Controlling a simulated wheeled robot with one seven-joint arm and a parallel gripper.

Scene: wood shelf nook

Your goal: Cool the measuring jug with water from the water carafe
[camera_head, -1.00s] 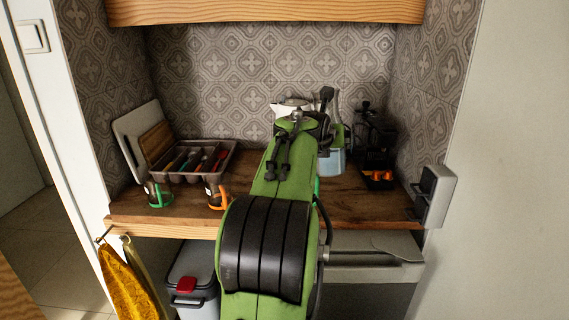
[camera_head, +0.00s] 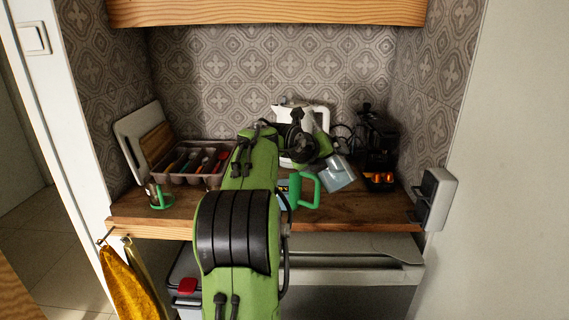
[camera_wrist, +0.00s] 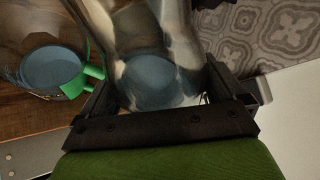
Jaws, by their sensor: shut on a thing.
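My gripper (camera_head: 306,146) is shut on the clear water carafe (camera_head: 340,172), which has pale blue water in its lower part. The carafe is tilted, its base toward the lower right. In the wrist view the carafe (camera_wrist: 150,75) fills the space between my jaws (camera_wrist: 165,100). The measuring jug, with a big green handle (camera_head: 312,188), stands on the wooden counter just left of the carafe; my arm hides part of it. The wrist view shows the jug (camera_wrist: 50,70) from above with blue-grey contents. I see no stream of water between them.
A white kettle (camera_head: 312,115) stands behind my gripper. A black coffee machine (camera_head: 375,138) and a dark box with orange items (camera_head: 379,180) stand at right. A cutlery tray (camera_head: 190,179) and a green-handled glass (camera_head: 158,195) are at left. The front right counter is clear.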

